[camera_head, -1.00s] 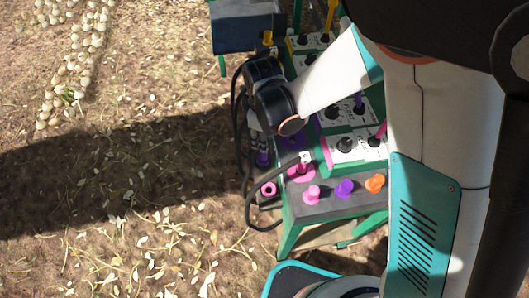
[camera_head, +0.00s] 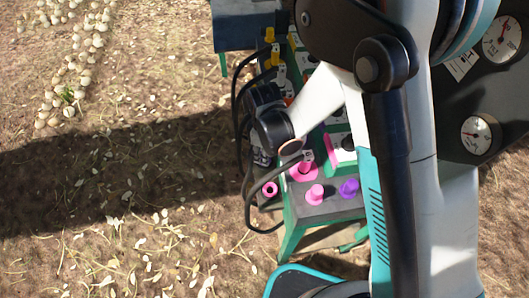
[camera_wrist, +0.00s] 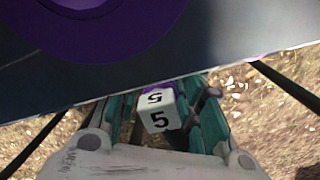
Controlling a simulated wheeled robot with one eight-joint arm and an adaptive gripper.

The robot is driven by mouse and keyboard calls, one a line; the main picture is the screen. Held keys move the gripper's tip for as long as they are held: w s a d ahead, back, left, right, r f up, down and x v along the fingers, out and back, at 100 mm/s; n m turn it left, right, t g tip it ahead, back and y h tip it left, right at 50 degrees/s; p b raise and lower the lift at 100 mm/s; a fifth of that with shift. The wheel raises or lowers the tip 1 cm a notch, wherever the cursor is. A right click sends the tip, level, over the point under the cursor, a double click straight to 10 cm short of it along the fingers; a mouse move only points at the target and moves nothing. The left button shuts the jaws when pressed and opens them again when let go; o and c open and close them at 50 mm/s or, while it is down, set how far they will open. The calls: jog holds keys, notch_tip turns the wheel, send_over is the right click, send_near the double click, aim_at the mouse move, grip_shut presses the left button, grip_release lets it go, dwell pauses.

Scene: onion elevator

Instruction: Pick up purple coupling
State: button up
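In the wrist view, the purple coupling (camera_wrist: 155,89) shows as a sliver of purple at the top of a white block (camera_wrist: 160,121) marked 5. The block lies between the fingers of my gripper (camera_wrist: 160,104). The fingers are apart, with a dark gap on the block's left; its right side is close to the other finger, and contact is unclear. A large purple ring (camera_wrist: 90,25) fills the upper left on a dark panel. In the head view, my arm hides the gripper's fingertips and this coupling. A purple plug (camera_head: 349,188) stands on the front of the bench.
In the head view, a pink plug (camera_head: 314,194), a pink ring-based fitting (camera_head: 304,171) and a pink open-ended coupling (camera_head: 269,189) are at the bench (camera_head: 325,210). Black hoses (camera_head: 250,215) loop along its left edge. Gauges (camera_head: 478,134) stand at right.

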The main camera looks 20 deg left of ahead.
jog(key=shift+c, duration=0.5)
grip_shut()
jog(key=shift+r, duration=0.15)
notch_tip(320, 180, up, 20)
jog(key=p, duration=0.6)
